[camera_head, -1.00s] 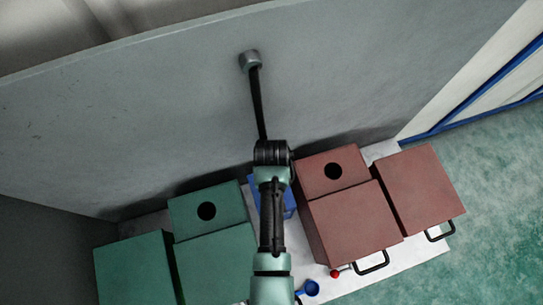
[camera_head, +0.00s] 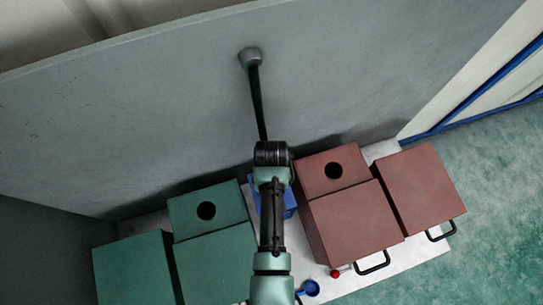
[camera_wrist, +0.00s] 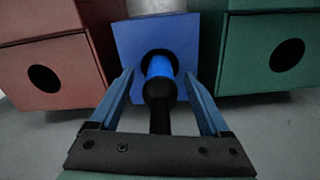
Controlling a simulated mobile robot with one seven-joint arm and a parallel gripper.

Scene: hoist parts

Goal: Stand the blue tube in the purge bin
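A blue bin (camera_wrist: 128,40) with a dark round hole in its face stands between the red and green boxes. It also shows partly behind my arm in the head view (camera_head: 291,203). In the wrist view the blue tube (camera_wrist: 160,66) is at the hole, its far end apparently inside and hidden. A black rounded piece and shaft (camera_wrist: 159,95) lie in line with the tube, nearer my camera. My gripper (camera_wrist: 158,78) has its fingers apart on either side of this black piece, with gaps visible on both sides. Whether the black piece joins the tube is unclear.
Red boxes (camera_head: 352,220) stand right and green boxes (camera_head: 215,262) left of the bin. A black rod (camera_head: 258,100) runs from a grey wall mount (camera_head: 250,57) to behind my wrist. A small blue cup (camera_head: 311,288) and red knob (camera_head: 335,274) are at the front.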

